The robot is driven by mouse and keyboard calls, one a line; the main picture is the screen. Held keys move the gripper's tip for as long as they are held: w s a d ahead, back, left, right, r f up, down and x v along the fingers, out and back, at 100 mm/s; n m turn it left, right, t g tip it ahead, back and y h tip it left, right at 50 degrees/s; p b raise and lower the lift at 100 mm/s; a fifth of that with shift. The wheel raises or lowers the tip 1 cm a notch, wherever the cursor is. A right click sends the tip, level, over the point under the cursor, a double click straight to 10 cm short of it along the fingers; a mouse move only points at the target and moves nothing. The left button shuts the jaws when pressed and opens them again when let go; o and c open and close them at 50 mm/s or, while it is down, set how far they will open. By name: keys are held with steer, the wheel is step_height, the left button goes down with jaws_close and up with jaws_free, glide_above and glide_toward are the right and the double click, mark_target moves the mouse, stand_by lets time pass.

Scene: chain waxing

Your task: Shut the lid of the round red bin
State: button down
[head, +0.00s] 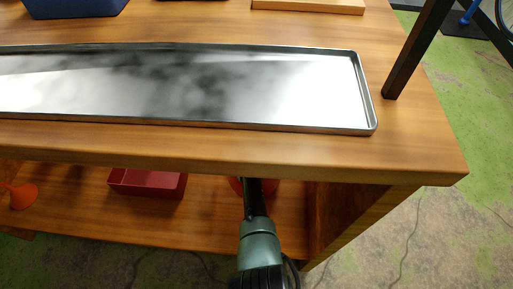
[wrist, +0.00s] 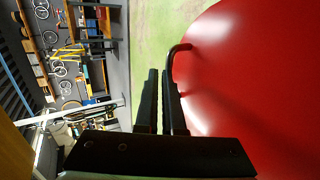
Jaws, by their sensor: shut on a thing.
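The round red bin (head: 236,186) shows as a small red curve on the lower shelf in the head view, mostly hidden by my arm and the table edge. In the wrist view a smooth, rounded red surface, apparently its lid (wrist: 250,75), fills the right side. A thin dark curved handle (wrist: 176,50) stands at its left edge. My gripper (wrist: 160,75) has its two fingers close together at this handle and is shut on it. The fingertips' exact contact is hard to see. The lid's angle to the bin cannot be told.
The wooden table (head: 300,150) overhangs the shelf, with a long metal tray (head: 200,85) on top. A red open box (head: 147,182) and an orange funnel-like thing (head: 20,196) are on the shelf to the left. An upright wooden panel (head: 350,215) closes the shelf's right end.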

steer(key=shift+w+f+b, duration=0.5)
steer(key=shift+b, duration=0.15)
steer(key=shift+r, duration=0.25)
steer(key=shift+s+r+p, duration=0.1)
steer(key=shift+s+p, duration=0.2)
steer(key=shift+p, duration=0.3)
steer(key=p+v, duration=0.9)
steer(key=v, duration=0.3)
steer(key=shift+s+f, duration=0.3)
steer(key=shift+s, duration=0.1)
